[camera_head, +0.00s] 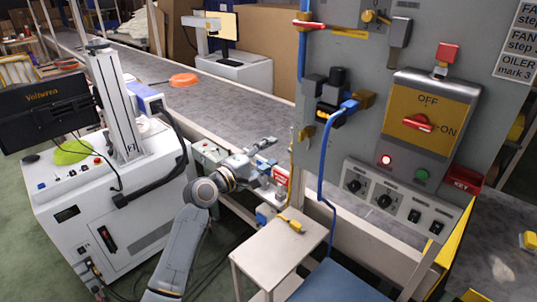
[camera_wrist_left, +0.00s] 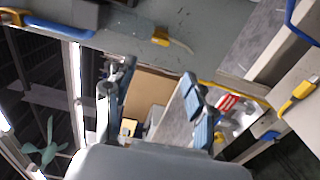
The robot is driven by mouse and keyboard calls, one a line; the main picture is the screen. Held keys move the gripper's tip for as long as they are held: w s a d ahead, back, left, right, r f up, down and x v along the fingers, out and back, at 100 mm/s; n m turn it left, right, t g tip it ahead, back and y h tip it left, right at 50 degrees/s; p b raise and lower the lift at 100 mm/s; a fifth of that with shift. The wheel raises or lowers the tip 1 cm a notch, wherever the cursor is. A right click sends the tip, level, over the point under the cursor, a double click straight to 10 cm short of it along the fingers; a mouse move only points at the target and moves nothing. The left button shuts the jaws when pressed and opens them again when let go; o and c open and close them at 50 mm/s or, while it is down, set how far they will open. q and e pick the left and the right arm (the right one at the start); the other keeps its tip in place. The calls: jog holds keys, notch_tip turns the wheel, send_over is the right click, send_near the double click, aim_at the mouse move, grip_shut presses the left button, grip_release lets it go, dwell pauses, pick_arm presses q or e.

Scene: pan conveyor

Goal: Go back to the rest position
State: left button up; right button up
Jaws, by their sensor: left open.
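My left gripper (camera_head: 270,160) is open in the middle of the head view, at the end of my arm coming up from below. It is in front of the conveyor's near side, left of the grey control panel (camera_head: 347,80). In the left wrist view its two fingers (camera_wrist_left: 155,95) are spread wide apart, and I see nothing held between them. My right gripper is in neither view.
The conveyor (camera_head: 225,100) runs behind, with an orange pan-like object (camera_head: 184,80) on it. A white machine cart (camera_head: 110,215) stands left. A small white table (camera_head: 275,250) with a yellow plug (camera_head: 291,224) stands close below the gripper. A blue cable (camera_head: 321,170) hangs to the right.

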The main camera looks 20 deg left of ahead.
pick_arm(q)
jog(key=s+d+f+m+g+y, duration=0.1)
jog(key=s+d+f+m+g, duration=0.35)
jog(key=s+f, duration=0.5)
jog(key=s+d+f+m+g+y, duration=0.1)
jog(key=s+d+f+m+g, duration=0.4)
jog(key=s+f, duration=0.45)
jog(key=s+a+f+m+g+y, duration=0.1)
jog(key=s+f+m+g+y, duration=0.15)
jog(key=s, duration=0.85)
jog(key=s+a+f+m+g+y, duration=0.1)
jog(key=s+a+f+m+y, duration=0.2)
jog(key=s, duration=0.7)
notch_tip(320, 180, down, 32)
jog(key=s+d+f+m+g+h+b, duration=0.1)
jog(key=s+g+h+b, duration=0.1)
jog(key=b, duration=0.3)
jog(key=s+a+f+g+b, duration=0.1)
jog(key=s+a+f+b, duration=0.1)
jog(key=s+f, duration=1.4)
jog(key=shift+s+a+f+m+y+b, duration=0.15)
jog(key=shift+a+f+m+y+b, duration=0.2)
jog(key=shift+f+b, duration=0.45)
